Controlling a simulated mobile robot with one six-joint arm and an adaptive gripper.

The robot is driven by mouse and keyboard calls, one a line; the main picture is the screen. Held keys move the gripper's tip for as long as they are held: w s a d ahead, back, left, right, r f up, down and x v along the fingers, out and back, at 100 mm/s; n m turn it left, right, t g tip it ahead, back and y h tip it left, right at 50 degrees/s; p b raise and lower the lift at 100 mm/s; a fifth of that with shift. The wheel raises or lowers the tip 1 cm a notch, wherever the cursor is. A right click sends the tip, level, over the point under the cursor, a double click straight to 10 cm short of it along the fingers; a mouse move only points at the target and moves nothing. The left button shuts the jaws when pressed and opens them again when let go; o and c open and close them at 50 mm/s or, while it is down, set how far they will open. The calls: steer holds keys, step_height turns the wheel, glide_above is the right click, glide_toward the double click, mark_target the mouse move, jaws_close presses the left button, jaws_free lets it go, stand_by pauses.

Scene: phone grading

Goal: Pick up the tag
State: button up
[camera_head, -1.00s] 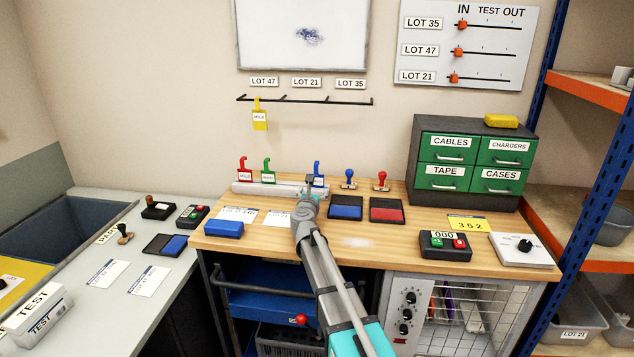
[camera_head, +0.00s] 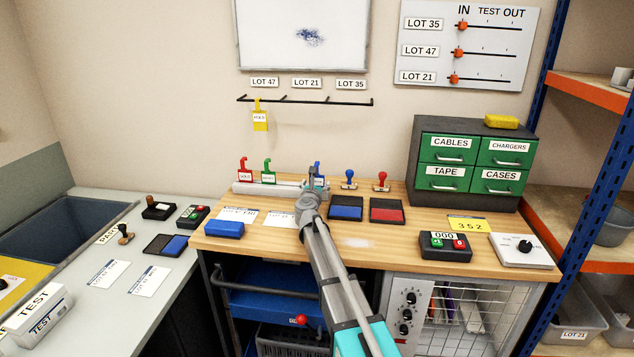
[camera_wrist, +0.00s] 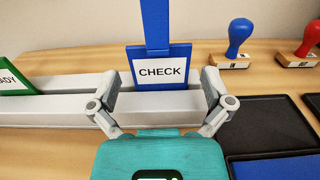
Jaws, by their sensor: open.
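A blue tag (camera_wrist: 159,70) marked CHECK stands upright in a pale slotted rack (camera_wrist: 60,109) in the wrist view. It also shows in the head view (camera_head: 317,171), partly hidden by my arm. My gripper (camera_wrist: 157,88) is open, with one finger on each side of the tag's lower part. I cannot tell whether either finger touches it. A green tag (camera_wrist: 14,76) stands in the same rack to the left; a red tag (camera_head: 242,172) stands farther left in the head view. A yellow tag (camera_head: 260,121) hangs from the wall rail (camera_head: 310,100).
A blue stamp (camera_wrist: 238,43) and a red stamp (camera_wrist: 307,44) stand right of the tag. A blue ink pad (camera_head: 345,208) and a red ink pad (camera_head: 387,210) lie in front of them. A green drawer cabinet (camera_head: 465,123) stands at the right.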

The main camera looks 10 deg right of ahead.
steer(key=shift+x, duration=0.9)
steer(key=c, duration=0.7)
